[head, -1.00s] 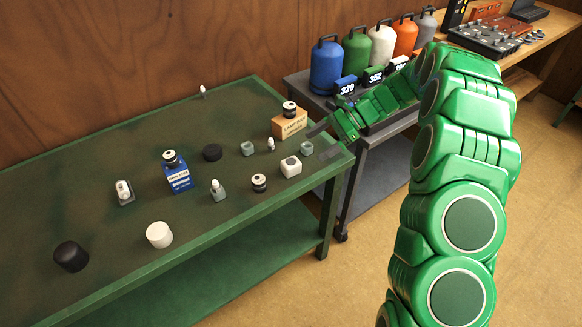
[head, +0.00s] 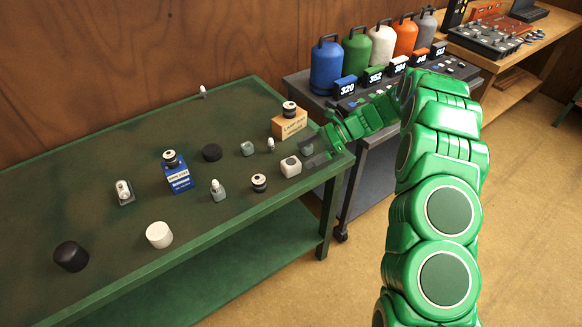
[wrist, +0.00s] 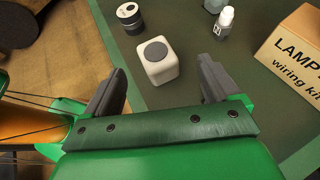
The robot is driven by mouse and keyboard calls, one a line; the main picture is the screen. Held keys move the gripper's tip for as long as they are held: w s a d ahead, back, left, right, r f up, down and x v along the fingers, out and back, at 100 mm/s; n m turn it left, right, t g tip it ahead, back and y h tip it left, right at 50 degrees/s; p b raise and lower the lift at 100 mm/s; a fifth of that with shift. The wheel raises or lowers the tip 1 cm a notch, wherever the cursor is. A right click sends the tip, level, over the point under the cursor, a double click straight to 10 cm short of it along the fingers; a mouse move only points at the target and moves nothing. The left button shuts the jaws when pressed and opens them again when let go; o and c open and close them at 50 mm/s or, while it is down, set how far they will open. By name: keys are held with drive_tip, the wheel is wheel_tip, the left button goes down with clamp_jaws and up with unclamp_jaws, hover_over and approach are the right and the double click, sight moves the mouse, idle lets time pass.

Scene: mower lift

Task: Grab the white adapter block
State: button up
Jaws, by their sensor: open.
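The white adapter block (head: 290,166) is a small rounded cube with a dark round spot on top. It stands near the right end of the green table (head: 110,285). In the wrist view the block (wrist: 161,70) stands just ahead of and between my gripper's fingers. My gripper (wrist: 160,80) is open and empty, its two dark fingers spread apart to the left and right of the block. In the head view my gripper (head: 312,153) is low over the table's right end, just right of the block.
A black-and-white cylinder (wrist: 129,17) stands close to the block, on its left in the wrist view. A small white bottle (wrist: 224,22) and a lamp wiring kit box (wrist: 295,45) are to the right. The grey cart (head: 362,150) is beside the table.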

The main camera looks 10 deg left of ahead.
sight(291, 162)
drive_tip(key=x, duration=0.4)
drive_tip(key=shift+s+a, duration=0.1)
drive_tip(key=shift+s, duration=0.2)
drive_tip(key=c, duration=1.3)
drive_tip(key=shift+r, duration=0.15)
